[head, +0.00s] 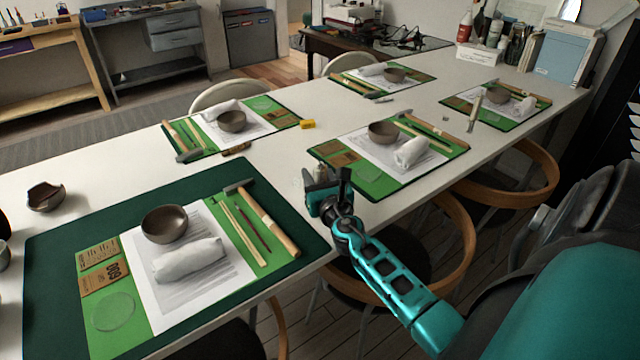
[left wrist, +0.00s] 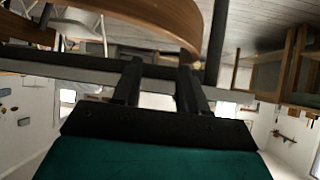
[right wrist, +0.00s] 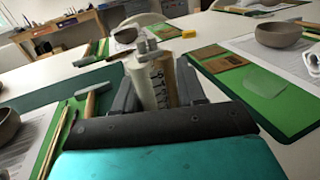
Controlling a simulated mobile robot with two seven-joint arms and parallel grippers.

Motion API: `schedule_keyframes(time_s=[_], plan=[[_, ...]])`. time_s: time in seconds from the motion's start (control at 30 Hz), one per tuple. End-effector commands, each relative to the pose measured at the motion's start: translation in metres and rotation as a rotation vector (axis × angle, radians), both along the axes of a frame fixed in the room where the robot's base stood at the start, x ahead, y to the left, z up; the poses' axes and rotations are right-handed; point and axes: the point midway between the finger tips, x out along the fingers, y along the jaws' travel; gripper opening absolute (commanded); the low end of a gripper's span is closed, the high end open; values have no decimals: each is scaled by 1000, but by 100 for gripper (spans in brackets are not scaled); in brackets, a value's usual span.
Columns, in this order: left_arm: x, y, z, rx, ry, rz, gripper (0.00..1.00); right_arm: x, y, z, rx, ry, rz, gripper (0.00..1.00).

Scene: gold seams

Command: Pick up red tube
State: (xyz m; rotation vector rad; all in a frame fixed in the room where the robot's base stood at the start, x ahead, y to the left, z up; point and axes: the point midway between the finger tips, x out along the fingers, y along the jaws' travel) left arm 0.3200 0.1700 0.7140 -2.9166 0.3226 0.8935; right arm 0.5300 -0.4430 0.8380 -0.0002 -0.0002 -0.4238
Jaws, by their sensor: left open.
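No plainly red tube shows. A pale upright tube or bottle (right wrist: 145,82) with a grey cap shows between the fingers of my right gripper (right wrist: 157,85) in the right wrist view. A brown-red strip (right wrist: 170,78) shows beside it; I cannot tell what it belongs to. The right fingers look apart; contact with the tube is not clear. My left gripper (left wrist: 158,80) is open and empty, seen only in its wrist view.
A green mat (head: 45,300) with a bowl (head: 165,223), a wrapped white bundle (head: 189,260) and wooden-handled tools lies at the near left. Another set mat (head: 390,187) lies right of the gripper. Chairs (head: 455,235) stand along the table's front edge.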

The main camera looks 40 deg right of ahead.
Motion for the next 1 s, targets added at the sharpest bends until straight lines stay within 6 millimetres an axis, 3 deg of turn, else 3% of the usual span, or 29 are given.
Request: schedule_keyframes(time_s=[0.3,0.67,1.0], plan=[[-1,2,-3,5,7,3,43,0,0,0,0,0,0,9],[-1,3,1,6,8,4,43,0,0,5,1,0,0,9],[-2,9,33,16,1,12,43,0,0,48,1,-1,0,9]])
